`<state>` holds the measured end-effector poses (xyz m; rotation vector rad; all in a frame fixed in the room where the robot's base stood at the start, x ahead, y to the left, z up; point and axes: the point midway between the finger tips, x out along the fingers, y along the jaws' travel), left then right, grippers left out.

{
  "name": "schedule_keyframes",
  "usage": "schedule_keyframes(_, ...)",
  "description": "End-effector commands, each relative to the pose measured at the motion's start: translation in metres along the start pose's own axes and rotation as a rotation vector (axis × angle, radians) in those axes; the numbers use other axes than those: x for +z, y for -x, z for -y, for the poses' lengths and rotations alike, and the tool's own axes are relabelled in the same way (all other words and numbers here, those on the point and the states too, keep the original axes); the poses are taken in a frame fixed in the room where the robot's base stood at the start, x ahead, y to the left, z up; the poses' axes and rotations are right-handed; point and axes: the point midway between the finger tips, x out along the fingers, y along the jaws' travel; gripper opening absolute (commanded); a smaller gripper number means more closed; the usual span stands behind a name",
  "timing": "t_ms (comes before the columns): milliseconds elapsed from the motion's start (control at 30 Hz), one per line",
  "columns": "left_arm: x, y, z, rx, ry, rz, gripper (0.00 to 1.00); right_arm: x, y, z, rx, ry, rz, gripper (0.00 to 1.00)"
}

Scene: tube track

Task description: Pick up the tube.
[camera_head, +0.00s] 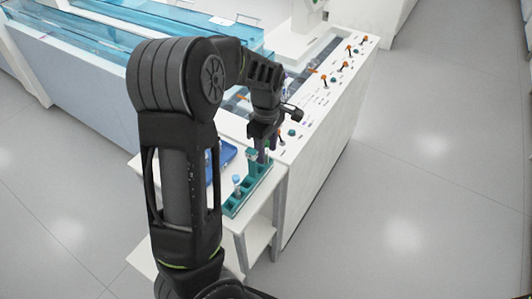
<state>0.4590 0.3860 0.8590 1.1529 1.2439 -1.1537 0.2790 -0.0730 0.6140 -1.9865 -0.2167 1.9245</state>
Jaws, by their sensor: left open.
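A teal rack (232,209) stands on a small white side table. A tube with a light blue cap (237,179) stands upright in the rack's near part. Another teal-topped piece (253,154) shows at the rack's far end, beside my gripper; I cannot tell whether it is a tube. My left gripper (264,152) points down over the far end of the rack, with its jaws open. The fingertips are small and dark, and I cannot tell whether a tube stands between them. My right gripper is out of view.
A blue tray (227,153) lies left of the rack, partly hidden by my left arm. A long white bench (325,150) with several orange-tipped fittings (345,66) stands right behind the side table (257,229). Open floor lies to the right.

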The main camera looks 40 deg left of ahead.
Motion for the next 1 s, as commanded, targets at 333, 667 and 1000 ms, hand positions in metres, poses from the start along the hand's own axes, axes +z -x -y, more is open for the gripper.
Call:
schedule_keyframes(333, 0.0000, -0.0020, 0.0000, 0.000, 0.000, 0.000, 0.44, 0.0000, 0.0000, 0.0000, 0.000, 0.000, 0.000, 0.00)
schedule_keyframes(667, -0.0001, -0.0018, 0.0000, 0.000, 0.000, 0.000, 0.40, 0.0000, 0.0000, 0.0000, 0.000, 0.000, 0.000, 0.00)
schedule_keyframes(1000, -0.0001, -0.0018, 0.0000, 0.000, 0.000, 0.000, 0.12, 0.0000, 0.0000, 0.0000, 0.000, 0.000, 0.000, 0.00)
